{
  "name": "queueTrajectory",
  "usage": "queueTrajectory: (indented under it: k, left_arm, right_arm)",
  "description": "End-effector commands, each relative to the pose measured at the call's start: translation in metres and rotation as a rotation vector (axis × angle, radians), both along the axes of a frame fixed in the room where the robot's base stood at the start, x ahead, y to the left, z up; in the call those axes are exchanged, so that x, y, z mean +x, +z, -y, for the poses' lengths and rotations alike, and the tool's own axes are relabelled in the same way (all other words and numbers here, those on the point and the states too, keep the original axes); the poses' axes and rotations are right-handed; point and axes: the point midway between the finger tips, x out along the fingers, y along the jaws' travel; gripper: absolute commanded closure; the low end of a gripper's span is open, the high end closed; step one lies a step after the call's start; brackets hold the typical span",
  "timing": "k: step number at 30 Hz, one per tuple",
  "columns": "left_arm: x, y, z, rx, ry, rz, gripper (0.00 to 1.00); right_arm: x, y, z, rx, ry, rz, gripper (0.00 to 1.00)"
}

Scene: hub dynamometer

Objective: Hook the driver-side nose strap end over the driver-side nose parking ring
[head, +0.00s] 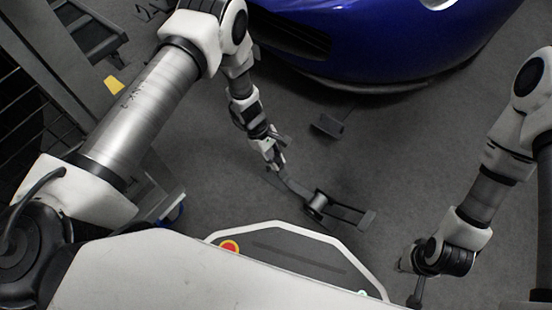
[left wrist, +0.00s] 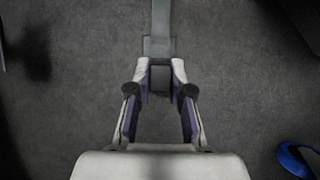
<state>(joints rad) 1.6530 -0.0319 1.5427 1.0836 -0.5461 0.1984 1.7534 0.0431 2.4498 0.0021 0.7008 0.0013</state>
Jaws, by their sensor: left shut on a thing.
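My left gripper (head: 276,163) is low over the floor, in front of the blue car's nose. In the left wrist view its two fingers (left wrist: 160,76) are closed on the dark end of a grey strap (left wrist: 160,47). The strap (head: 295,187) runs from the fingers to a metal roller-like fitting (head: 318,203) on a flat dark frame. A small dark bracket (head: 328,125) sits on the floor between the gripper and the car; I cannot tell whether it is the parking ring. My right gripper (head: 415,293) hangs at the lower right, its fingers too unclear to judge.
The blue car (head: 400,45) fills the top, its low front lip close to the bracket. A grey panel with a red button (head: 229,247) is at the bottom. A blue curved object (left wrist: 297,160) lies at the lower right of the wrist view. Grey floor is clear right of centre.

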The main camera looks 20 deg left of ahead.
Motion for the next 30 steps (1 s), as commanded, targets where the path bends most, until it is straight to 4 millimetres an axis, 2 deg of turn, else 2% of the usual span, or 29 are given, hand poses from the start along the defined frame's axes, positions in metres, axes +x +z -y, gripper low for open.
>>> queueTrajectory:
  k: [10,30]
  left_arm:
    - [0.000,-0.001,0.000,0.000,0.000,0.000,1.00]
    - [0.000,-0.022,0.000,0.000,0.000,0.000,1.00]
  right_arm:
    - [0.000,-0.001,0.000,0.000,0.000,0.000,1.00]
    - [0.000,-0.015,0.000,0.000,0.000,-0.001,1.00]
